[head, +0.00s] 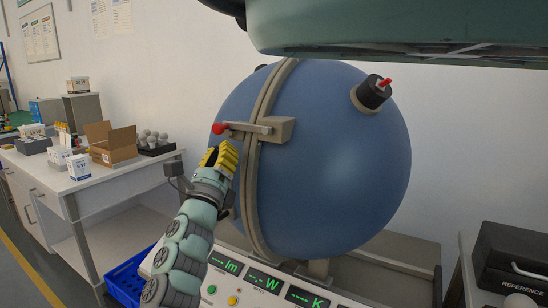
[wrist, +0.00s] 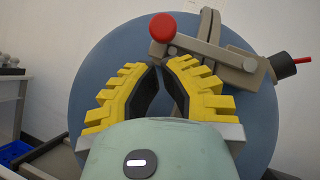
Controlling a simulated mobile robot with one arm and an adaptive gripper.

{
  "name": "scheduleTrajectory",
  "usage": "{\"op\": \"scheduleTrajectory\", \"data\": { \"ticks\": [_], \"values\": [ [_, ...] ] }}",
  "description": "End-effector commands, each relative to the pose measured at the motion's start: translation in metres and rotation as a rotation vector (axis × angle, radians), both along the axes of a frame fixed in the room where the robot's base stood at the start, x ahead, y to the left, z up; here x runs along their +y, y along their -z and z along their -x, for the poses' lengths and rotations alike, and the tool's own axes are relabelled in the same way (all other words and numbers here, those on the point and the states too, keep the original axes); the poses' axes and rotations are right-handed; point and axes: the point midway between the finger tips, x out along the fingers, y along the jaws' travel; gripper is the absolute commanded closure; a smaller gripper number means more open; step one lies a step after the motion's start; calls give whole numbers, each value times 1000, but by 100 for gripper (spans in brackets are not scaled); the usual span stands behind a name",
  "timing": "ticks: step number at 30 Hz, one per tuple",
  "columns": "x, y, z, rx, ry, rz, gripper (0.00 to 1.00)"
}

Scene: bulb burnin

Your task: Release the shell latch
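The shell latch (head: 279,129) is a beige block with a lever, mounted across the seam of a large blue sphere (head: 335,165). A red knob (head: 219,128) ends the lever on its left. My gripper (head: 222,150), with yellow fingers, is just below the knob in the head view. In the wrist view, my gripper's (wrist: 157,66) fingertips come together with nothing seen between them. The red knob (wrist: 163,27) and the lever (wrist: 208,47) lie just beyond the tips. I cannot tell whether the tips touch the lever.
A control panel (head: 266,280) with green displays is below the sphere. A black port with a red tip (head: 372,92) juts from the sphere's upper right. A workbench (head: 85,180) with a cardboard box (head: 112,146) and bulbs is at left. A blue crate (head: 125,283) is on the floor.

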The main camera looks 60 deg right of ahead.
Motion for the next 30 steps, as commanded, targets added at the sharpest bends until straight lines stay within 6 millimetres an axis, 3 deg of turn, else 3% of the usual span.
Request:
{"op": "scheduleTrajectory", "data": {
  "ticks": [4,30],
  "values": [
    [-2,-10,-4,1,2,0,100],
    [-1,-16,-8,-73,1,-5,100]
  ]
}}
